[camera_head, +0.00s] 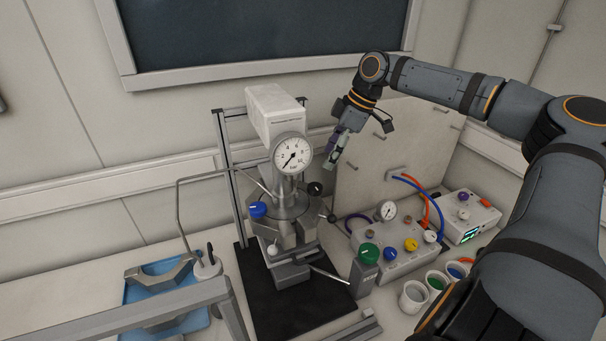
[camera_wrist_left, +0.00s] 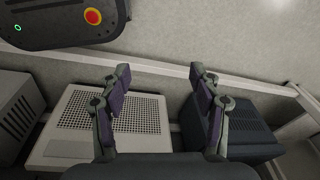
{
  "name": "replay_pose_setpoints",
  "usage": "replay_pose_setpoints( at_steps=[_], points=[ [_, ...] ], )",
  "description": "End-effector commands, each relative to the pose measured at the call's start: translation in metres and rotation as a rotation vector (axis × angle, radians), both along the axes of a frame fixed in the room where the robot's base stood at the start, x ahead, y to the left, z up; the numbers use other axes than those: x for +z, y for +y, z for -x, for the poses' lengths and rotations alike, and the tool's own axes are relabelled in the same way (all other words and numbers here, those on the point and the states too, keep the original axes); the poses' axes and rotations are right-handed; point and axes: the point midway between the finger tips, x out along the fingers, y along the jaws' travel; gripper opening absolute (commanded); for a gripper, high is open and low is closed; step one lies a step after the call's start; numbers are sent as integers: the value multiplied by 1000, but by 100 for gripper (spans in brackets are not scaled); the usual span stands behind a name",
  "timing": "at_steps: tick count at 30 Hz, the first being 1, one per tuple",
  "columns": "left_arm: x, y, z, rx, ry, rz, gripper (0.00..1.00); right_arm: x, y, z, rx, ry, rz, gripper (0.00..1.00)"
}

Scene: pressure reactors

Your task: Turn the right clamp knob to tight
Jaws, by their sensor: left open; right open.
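The pressure reactor (camera_head: 285,205) stands on a black base, with a round gauge (camera_head: 291,153) at its top. A black knob (camera_head: 315,188) sits on the right of its head, and a smaller dark knob (camera_head: 331,218) shows lower right. I cannot tell for sure which is the right clamp knob, nor read its setting. My right gripper (camera_head: 334,158) is open and empty, pointing down above and right of the black knob, apart from it. My left gripper (camera_wrist_left: 160,76) is open and empty in the left wrist view, away from the reactor.
A pegged panel (camera_head: 395,150) stands behind my right gripper. A control box (camera_head: 395,262) with coloured knobs and a green-knobbed block (camera_head: 365,270) are right of the reactor. Cups (camera_head: 413,296) stand in front. A blue tray (camera_head: 140,290) lies left. A perforated box (camera_wrist_left: 75,130) is below my left gripper.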

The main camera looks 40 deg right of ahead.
Motion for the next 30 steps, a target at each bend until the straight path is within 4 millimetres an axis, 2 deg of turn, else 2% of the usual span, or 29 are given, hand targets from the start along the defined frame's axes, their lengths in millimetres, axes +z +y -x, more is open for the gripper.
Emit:
replay_pose_setpoints(
  at_steps=[3, 6, 9, 11, 15, 19, 23, 30],
  points=[
    [0, 0, 27, 1, 40, 0, 64, -7, 2, -2, 1, 3, 0, 64],
    [2, 0, 48, 2, 70, 0, 64, -22, 7, -6, 1, 5, 1, 64],
    [8, 0, 56, 2, 81, 0, 64, -43, 13, -11, 0, 10, 1, 64],
    [10, 0, 54, 3, 77, 0, 64, -55, 15, -15, 0, 9, 4, 64],
    [16, -1, 25, 2, 36, 1, 64, -78, 22, -22, 0, 7, 3, 64],
    [19, -1, 4, 0, 3, 1, 64, -91, 26, -26, -1, 4, 2, 64],
    [19, -1, 9, 1, 12, 1, 64, -96, 27, -28, 0, 1, 1, 64],
    [16, 0, 37, 2, 54, 1, 64, -97, 27, -28, 0, 0, 0, 62]
  ],
)
